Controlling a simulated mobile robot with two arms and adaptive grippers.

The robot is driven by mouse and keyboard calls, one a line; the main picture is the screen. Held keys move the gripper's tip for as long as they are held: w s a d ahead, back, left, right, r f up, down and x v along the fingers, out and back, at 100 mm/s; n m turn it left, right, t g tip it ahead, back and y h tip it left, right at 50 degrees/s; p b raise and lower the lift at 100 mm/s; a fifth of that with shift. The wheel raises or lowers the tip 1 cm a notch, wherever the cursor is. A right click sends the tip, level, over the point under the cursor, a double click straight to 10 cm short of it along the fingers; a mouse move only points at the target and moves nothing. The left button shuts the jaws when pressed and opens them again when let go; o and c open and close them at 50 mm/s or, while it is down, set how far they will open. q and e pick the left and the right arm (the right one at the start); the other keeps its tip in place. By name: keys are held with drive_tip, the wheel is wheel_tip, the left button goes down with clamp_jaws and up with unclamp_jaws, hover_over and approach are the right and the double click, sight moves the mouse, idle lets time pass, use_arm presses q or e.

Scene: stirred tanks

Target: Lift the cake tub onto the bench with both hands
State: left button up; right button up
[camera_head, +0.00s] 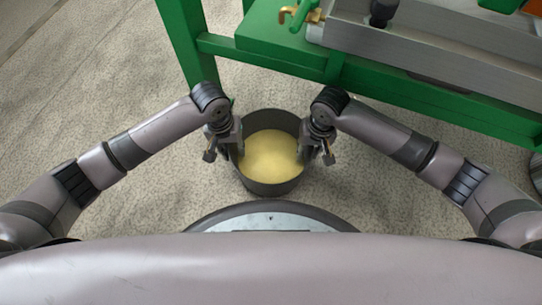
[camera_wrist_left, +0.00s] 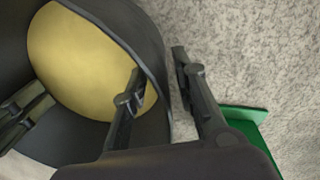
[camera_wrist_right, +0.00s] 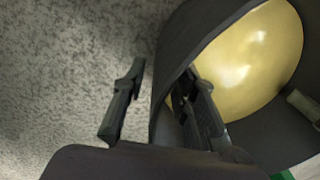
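The cake tub (camera_head: 272,187) is a dark grey round tub with a smooth yellow filling. It stands on the floor in front of the green bench (camera_head: 275,45). My left gripper (camera_head: 226,151) is at the tub's left rim. In the left wrist view, its open fingers (camera_wrist_left: 160,82) straddle the tub wall, one inside and one outside, with a gap outside. My right gripper (camera_head: 317,152) is at the right rim. In the right wrist view, its open fingers (camera_wrist_right: 155,90) straddle the wall too, the outer finger clearly apart from it.
A grey metal trough (camera_head: 430,60) lies along the bench top at the right. A green handle with brass fittings (camera_head: 300,14) sits at the bench's left part. A green leg and crossbar (camera_head: 225,45) stand just behind the tub. The carpet-like floor at the left is clear.

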use_arm(q)
drive_tip(key=shift+d+f, duration=0.1)
drive_tip(key=shift+f, duration=0.7)
use_arm(e)
drive_tip(key=shift+a+f, duration=0.1)
drive_tip(key=shift+f, duration=0.45)
use_arm(q)
clamp_jaws()
use_arm(e)
clamp_jaws()
use_arm(q)
drive_tip(key=shift+w+r, duration=0.1)
drive_tip(key=shift+r, duration=0.15)
use_arm(e)
drive_tip(key=shift+r, duration=0.25)
